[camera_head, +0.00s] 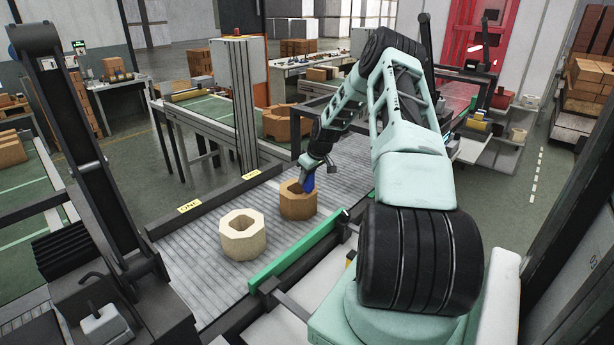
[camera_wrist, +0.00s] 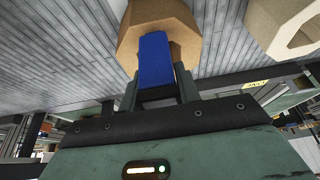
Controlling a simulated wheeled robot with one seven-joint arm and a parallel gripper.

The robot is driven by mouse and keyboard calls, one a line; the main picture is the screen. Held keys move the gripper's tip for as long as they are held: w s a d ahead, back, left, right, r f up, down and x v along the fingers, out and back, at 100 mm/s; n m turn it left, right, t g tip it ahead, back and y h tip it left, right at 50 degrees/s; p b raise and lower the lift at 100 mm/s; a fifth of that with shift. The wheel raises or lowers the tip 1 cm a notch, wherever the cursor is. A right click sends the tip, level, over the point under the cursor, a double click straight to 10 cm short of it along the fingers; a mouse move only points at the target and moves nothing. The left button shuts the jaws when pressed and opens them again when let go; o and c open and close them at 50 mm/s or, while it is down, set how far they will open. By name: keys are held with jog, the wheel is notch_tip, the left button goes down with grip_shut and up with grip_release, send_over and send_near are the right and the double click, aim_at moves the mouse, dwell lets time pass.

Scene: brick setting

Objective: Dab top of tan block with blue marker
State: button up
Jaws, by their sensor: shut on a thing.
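The blue marker (camera_head: 308,183) is held in my gripper (camera_head: 311,170), low over the right side of a tan-brown hollow block (camera_head: 297,205). In the wrist view the marker (camera_wrist: 155,60) stands between the two fingers of my gripper (camera_wrist: 158,90), and the tan-brown block (camera_wrist: 128,45) lies behind it. The marker's tip is hidden, and I cannot tell if it touches the block's top. A cream hollow block (camera_head: 243,245) stands to the left and nearer; it also shows at the upper right of the wrist view (camera_wrist: 268,22).
Both blocks stand on a grey slatted conveyor (camera_head: 205,262). A green rail (camera_head: 298,252) runs along its near right side, and a dark rail with yellow labels (camera_head: 190,206) along its far left. A larger orange-brown block (camera_head: 283,124) sits farther back.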

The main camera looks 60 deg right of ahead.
jog(key=shift+f+b, duration=0.5)
jog(key=shift+f, duration=0.05)
dwell(1.5)
jog(key=shift+r, duration=0.15)
jog(key=shift+r+p, duration=1.85)
jog(key=shift+r, duration=1.6)
